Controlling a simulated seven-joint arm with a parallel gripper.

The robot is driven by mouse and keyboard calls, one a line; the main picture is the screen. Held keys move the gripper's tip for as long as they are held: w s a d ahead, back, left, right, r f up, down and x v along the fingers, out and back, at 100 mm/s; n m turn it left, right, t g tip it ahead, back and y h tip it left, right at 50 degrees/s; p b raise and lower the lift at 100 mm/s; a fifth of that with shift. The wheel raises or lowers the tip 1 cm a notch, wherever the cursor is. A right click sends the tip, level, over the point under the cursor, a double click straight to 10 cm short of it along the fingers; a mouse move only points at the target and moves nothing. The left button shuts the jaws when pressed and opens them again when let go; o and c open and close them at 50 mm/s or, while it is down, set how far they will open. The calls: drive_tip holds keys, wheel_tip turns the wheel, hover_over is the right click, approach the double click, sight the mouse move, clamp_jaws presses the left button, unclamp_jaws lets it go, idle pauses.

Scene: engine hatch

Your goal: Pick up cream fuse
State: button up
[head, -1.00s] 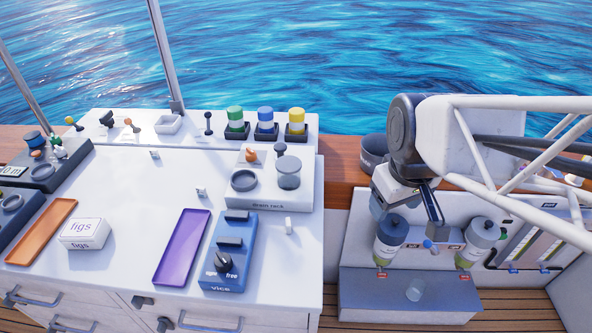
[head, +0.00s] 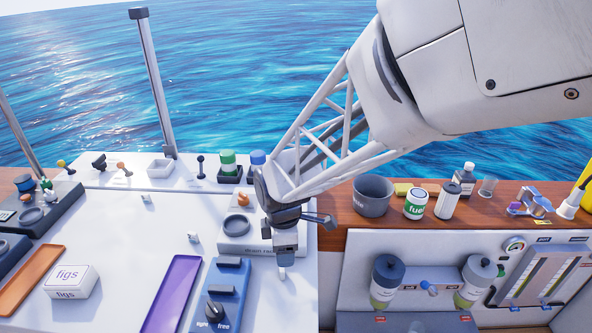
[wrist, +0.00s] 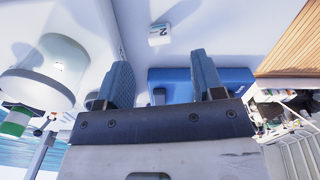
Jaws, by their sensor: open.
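Three small pale blocks stand on the white counter and look like fuses: one at the back (head: 146,198), one mid-counter (head: 194,237), and one at the right (head: 282,272) beside the blue vice. Their exact shades are hard to tell apart. My gripper (head: 285,253) points down just above the right one and partly covers it. In the wrist view my gripper (wrist: 164,72) is open and empty. A pale block marked "2" (wrist: 160,35) lies ahead, roughly centred between the fingers and apart from them.
A purple tray (head: 174,296), a figs box (head: 72,281) and an orange tray (head: 32,279) are further left. The counter's right edge is close to my gripper.

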sight(282, 272)
drive_tip(key=shift+f, duration=0.15)
drive_tip(key=shift+a+f, duration=0.1)
drive_tip(key=shift+f, duration=1.05)
drive_tip(key=shift+f, duration=2.6)
drive_tip(key=c, duration=1)
drive_tip(key=shift+r, duration=0.1)
